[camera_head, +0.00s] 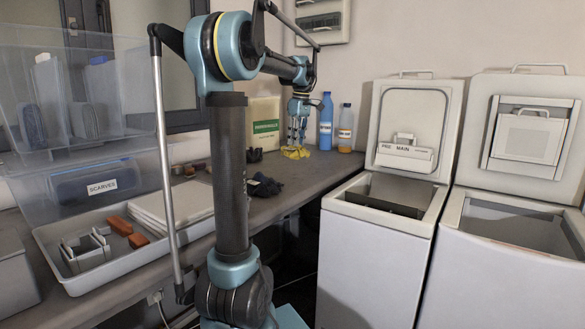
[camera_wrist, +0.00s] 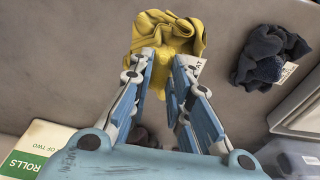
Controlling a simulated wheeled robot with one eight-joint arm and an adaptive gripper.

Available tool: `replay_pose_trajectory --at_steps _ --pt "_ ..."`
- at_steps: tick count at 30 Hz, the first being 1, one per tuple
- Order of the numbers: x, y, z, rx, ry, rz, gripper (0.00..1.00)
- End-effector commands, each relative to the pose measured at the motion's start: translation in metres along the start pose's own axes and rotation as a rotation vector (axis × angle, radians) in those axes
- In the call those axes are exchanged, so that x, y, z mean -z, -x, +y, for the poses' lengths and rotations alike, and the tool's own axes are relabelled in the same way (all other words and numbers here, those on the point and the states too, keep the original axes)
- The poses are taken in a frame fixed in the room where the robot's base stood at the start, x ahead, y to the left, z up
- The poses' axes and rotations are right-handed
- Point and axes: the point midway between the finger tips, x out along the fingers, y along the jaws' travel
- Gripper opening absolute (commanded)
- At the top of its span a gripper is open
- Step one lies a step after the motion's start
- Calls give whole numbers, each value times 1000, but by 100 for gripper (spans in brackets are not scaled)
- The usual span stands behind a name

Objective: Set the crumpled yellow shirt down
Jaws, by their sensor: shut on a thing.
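The crumpled yellow shirt (camera_head: 295,153) is at the far part of the grey counter in the head view. My gripper (camera_head: 297,139) points down at it from above. In the wrist view the shirt (camera_wrist: 168,30) bunches out beyond the fingertips, and my gripper (camera_wrist: 167,58) is shut on its near edge. The shirt is at or just above the counter top; I cannot tell whether it touches. A white tag with dark letters shows beside the right finger. The part between the fingertips is partly hidden.
A dark navy cloth (camera_wrist: 268,55) with a tag lies right of the shirt. A green-labelled box (camera_head: 264,123) and two bottles (camera_head: 326,121) stand behind. A tray (camera_head: 75,282) and clear bins (camera_head: 75,185) fill the left counter. Two open toploaders (camera_head: 375,240) (camera_head: 510,265) stand right.

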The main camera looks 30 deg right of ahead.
Motion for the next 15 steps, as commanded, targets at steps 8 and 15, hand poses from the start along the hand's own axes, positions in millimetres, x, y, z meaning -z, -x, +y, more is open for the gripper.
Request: replay_pose_trajectory --at_steps 8,15 --pt "-5 -34 0 0 -1 0 0" --pt "-9 -53 2 0 -5 0 0"
